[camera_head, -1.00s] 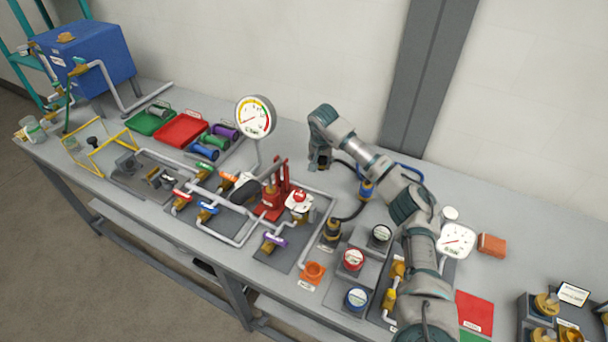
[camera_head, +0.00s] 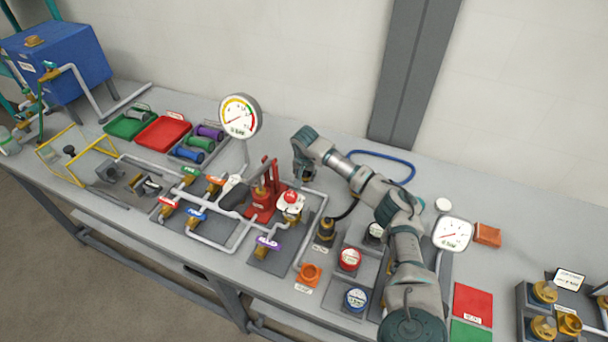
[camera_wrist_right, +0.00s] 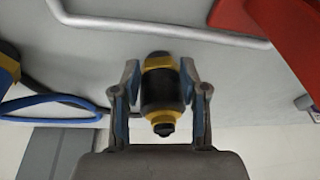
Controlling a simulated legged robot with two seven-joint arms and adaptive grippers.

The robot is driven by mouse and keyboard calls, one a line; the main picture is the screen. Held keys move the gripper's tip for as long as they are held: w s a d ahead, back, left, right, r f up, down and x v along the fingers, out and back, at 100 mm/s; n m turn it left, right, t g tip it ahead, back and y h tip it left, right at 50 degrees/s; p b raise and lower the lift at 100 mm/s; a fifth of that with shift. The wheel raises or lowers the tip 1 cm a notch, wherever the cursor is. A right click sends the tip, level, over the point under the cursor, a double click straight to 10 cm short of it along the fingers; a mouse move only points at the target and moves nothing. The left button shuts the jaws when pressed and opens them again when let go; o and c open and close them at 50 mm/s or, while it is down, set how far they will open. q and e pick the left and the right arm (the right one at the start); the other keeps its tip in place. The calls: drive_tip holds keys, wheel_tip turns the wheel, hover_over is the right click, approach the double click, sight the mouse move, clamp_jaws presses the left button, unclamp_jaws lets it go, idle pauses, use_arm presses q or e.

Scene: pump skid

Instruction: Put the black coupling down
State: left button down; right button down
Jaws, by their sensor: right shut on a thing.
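My right gripper (camera_head: 303,172) is behind the pipework, to the right of the red hand pump (camera_head: 262,198). In the wrist view the right gripper (camera_wrist_right: 160,100) is shut on the black coupling (camera_wrist_right: 158,92), with one finger on each side. The coupling has a dark body with yellow bands at both ends and a dark tip towards the camera. In the head view the gripper hides most of it. I cannot tell whether it touches the bench. My left gripper is not in view.
A blue hose (camera_head: 388,158) lies behind my right arm. A brass-and-black fitting (camera_head: 326,230) stands nearer the front, beside red (camera_head: 349,259) and blue (camera_head: 356,299) round caps. A round gauge (camera_head: 240,116) rises at the left. Bare grey bench lies along the wall.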

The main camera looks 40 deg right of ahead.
drive_tip(key=shift+d, duration=0.25)
drive_tip(key=c, duration=0.6)
unclamp_jaws()
drive_tip(key=shift+d+f, duration=0.15)
drive_tip(key=shift+d, duration=0.2)
drive_tip(key=shift+a+r, duration=0.4)
drive_tip(key=shift+a, duration=0.15)
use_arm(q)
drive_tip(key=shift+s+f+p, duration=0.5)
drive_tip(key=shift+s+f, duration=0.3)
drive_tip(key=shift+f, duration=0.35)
use_arm(e)
drive_tip(key=v, duration=1.1)
drive_tip(key=shift+s+d+r, duration=0.1)
drive_tip(key=shift+s+r, duration=0.05)
drive_tip(key=shift+r, duration=0.15)
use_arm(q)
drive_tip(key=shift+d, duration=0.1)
use_arm(e)
drive_tip(key=shift+d, duration=0.1)
